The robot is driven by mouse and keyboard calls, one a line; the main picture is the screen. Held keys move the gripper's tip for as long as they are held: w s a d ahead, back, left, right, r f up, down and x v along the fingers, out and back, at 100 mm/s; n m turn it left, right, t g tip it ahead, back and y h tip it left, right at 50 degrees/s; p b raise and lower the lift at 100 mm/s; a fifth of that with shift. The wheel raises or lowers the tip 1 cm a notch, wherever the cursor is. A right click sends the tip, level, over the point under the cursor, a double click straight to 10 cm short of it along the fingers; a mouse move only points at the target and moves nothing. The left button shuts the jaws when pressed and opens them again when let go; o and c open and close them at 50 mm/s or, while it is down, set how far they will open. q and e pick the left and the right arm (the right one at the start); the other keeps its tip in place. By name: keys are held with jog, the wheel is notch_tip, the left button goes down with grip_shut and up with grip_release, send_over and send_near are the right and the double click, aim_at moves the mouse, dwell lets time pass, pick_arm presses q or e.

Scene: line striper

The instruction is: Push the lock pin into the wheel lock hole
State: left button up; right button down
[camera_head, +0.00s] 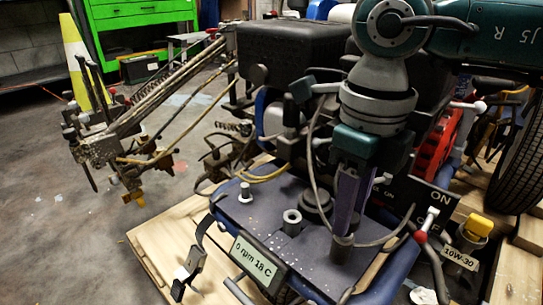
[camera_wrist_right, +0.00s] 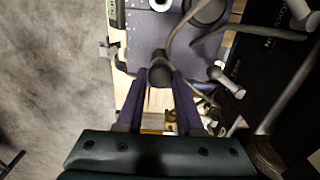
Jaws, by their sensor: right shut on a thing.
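My right gripper (camera_head: 343,238) points down over the dark top plate of the striper. Its two purple fingers are closed on a short dark grey cylinder, seemingly the lock pin (camera_head: 341,249). In the right wrist view the fingertips (camera_wrist_right: 160,72) meet around the pin (camera_wrist_right: 160,76), against the plate. Whether its lower end is in a hole is hidden. A light grey collar with a dark opening (camera_head: 292,222) stands on the plate to the left of the pin, apart from it; it also shows in the right wrist view (camera_wrist_right: 160,4). I cannot tell which hole is the wheel lock hole.
A grey peg (camera_head: 245,192) and a display reading "0 rpm 18 C" (camera_head: 257,262) are at the plate's left and front. A cable loops close to my fingers. A red-and-white toggle (camera_head: 427,225) and a yellow-capped bottle (camera_head: 475,232) stand to the right.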

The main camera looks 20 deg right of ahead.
pick_arm(q)
jog(key=shift+r+p, duration=0.65)
jog(key=shift+r, duration=0.1)
pick_arm(e)
jog(key=shift+r, duration=0.75)
jog(key=shift+r+p, duration=2.9)
jog(key=shift+r, duration=0.2)
pick_arm(q)
notch_tip(320, 180, up, 6)
jog(key=shift+f, duration=0.2)
